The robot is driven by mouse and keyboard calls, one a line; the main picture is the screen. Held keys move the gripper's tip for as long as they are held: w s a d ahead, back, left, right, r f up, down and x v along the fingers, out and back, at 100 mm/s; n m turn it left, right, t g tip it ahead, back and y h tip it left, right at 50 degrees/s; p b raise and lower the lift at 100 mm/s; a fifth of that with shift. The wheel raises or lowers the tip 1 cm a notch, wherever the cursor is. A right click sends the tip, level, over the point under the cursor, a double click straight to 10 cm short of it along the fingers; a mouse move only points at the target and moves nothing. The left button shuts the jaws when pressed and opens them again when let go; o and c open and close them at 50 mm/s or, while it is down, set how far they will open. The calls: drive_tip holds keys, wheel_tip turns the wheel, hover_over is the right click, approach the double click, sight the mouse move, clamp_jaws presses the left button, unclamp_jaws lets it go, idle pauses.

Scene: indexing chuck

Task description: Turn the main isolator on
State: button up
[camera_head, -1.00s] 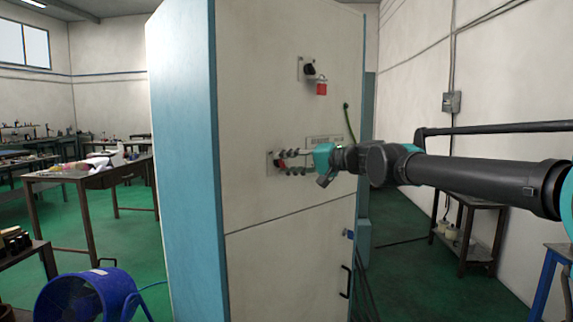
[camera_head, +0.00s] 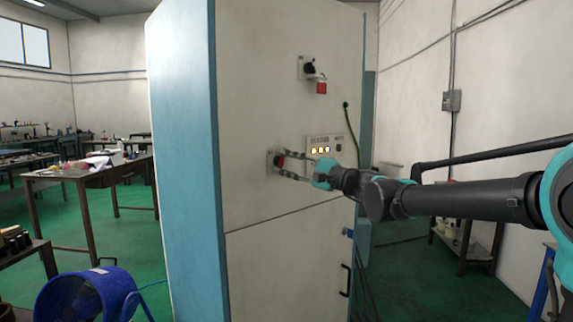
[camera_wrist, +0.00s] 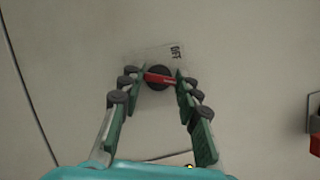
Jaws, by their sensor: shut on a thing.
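The main isolator is a red handle (camera_wrist: 160,78) on a round black boss (camera_wrist: 158,73). Its grey plate (camera_wrist: 150,52) on the cabinet door has a mark that looks like "OFF" near one corner. In the wrist view the handle lies nearly crosswise between my fingertips. My gripper (camera_wrist: 161,80) is shut on the handle, one finger at each end. In the head view my gripper (camera_head: 284,164) reaches the red handle (camera_head: 279,161) from the right, and its fingers partly hide it.
A panel with lit lamps (camera_head: 320,150) sits close above my wrist. A green cable (camera_head: 350,130) hangs at right. A blue fan (camera_head: 85,295) stands on the floor at left.

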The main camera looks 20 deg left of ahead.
drive_tip(key=shift+m, duration=0.6)
drive_tip(key=shift+f, duration=0.1)
drive_tip(key=o, duration=1.1)
drive_tip(key=v, duration=1.2)
drive_tip(key=shift+f, duration=0.25)
drive_tip(key=shift+s+f, duration=0.1)
